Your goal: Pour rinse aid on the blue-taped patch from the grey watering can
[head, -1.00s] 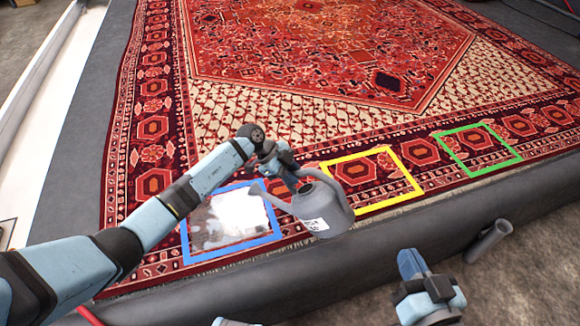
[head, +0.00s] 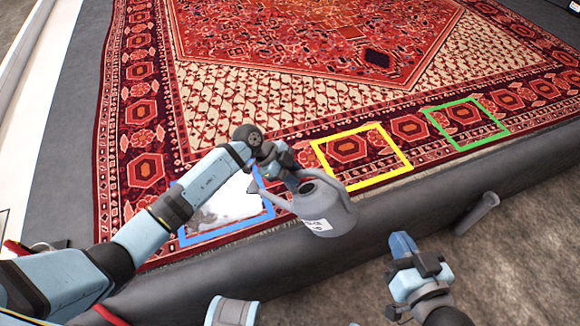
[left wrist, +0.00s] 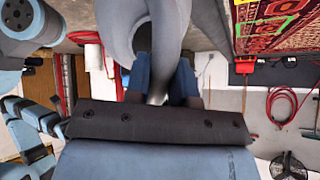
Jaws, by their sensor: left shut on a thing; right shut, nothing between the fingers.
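The grey watering can (head: 322,212) with a white label hangs in my left gripper (head: 297,183), near the front edge of the rug. My left gripper is shut on it; the can also shows between the fingers in the left wrist view (left wrist: 160,35). The can looks roughly upright, its spout pointing left towards the blue-taped patch (head: 232,238). White liquid or foam (head: 225,203) covers much of that patch. My left arm hides part of the patch's left and top. My right gripper (head: 402,248) is shut and empty, low right, away from the can.
A yellow-taped square (head: 405,172) and a green-taped square (head: 497,133) lie further right on the patterned rug (head: 290,90). A dark padded edge (head: 400,210) runs along the rug's front.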

